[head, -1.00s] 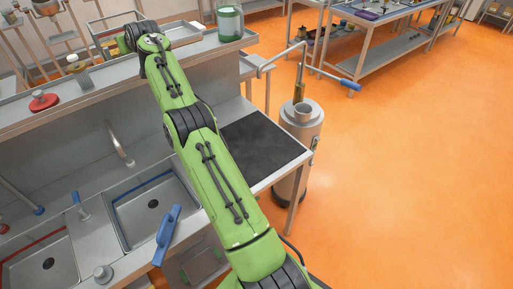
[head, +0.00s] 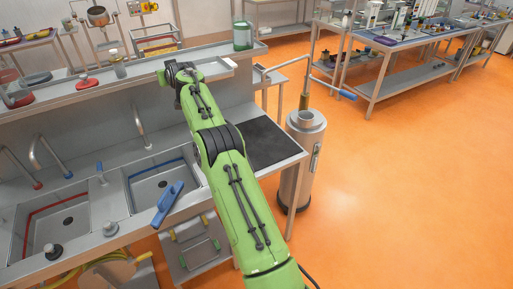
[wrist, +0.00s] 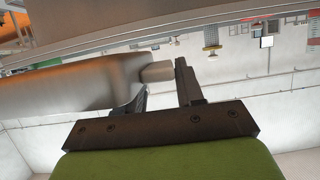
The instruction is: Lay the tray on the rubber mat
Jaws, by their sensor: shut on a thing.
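The tray (head: 221,69) is a pale, flat piece at the front edge of the raised shelf in the head view, partly hidden by my arm. I cannot tell there whether it touches the shelf. My gripper (wrist: 163,88) shows in the wrist view, its two dark fingers shut on a pale grey block-like part of the tray. A large smooth metal surface extends left from it. In the head view my gripper is hidden behind my green arm. The rubber mat (head: 272,146) is a black, bare square on the counter's right end, partly covered by my arm.
A green jar (head: 242,36) stands on the shelf to the right of the tray. Two sinks with taps lie left, the nearer with a blue-handled item (head: 168,204) at its edge. A metal cylinder (head: 304,150) with a lever stands right of the counter.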

